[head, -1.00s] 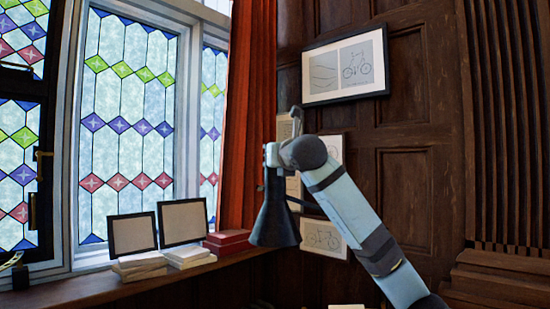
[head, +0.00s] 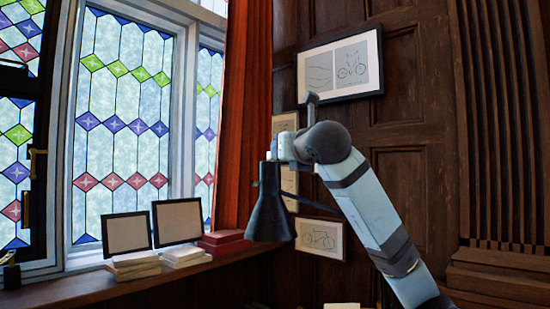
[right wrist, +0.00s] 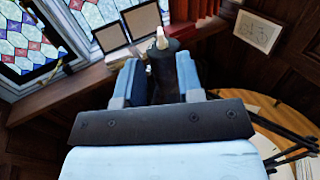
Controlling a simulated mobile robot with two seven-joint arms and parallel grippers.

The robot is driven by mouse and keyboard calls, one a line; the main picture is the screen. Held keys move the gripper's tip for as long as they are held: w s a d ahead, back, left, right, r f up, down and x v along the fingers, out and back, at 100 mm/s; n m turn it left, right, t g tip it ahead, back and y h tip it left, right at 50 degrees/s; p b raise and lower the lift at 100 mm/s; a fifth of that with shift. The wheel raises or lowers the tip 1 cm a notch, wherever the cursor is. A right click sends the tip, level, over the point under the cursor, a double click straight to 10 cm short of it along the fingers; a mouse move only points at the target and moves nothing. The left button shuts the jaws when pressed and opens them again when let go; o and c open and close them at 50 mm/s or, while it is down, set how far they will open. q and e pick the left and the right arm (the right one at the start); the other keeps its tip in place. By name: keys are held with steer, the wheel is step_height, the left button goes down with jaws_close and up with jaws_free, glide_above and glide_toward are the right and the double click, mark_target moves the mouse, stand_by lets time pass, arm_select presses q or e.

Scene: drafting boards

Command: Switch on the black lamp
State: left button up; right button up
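The black lamp (head: 268,212) has a cone-shaped shade hanging downward, with a small white piece (head: 268,155) at its top. My right gripper (head: 282,148) is at the top of the lamp in the head view, partly hidden by my own wrist. In the right wrist view the two blue fingers of my right gripper (right wrist: 158,85) are apart. The lamp's dark top (right wrist: 164,62) and its white tip (right wrist: 161,38) show between and just beyond them. I cannot tell whether the fingers touch it. My left gripper is not in view.
A window ledge (head: 70,290) on the left holds two framed panels (head: 127,233), pale books (head: 135,268) and red boxes (head: 222,240). A red curtain (head: 245,110) hangs behind the lamp. Framed pictures (head: 340,65) hang on the dark panelled wall. A round wooden surface (right wrist: 270,130) lies below.

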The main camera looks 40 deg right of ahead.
steer(key=v, duration=0.5)
steer(key=shift+s+b, duration=0.1)
steer(key=shift+b, duration=0.2)
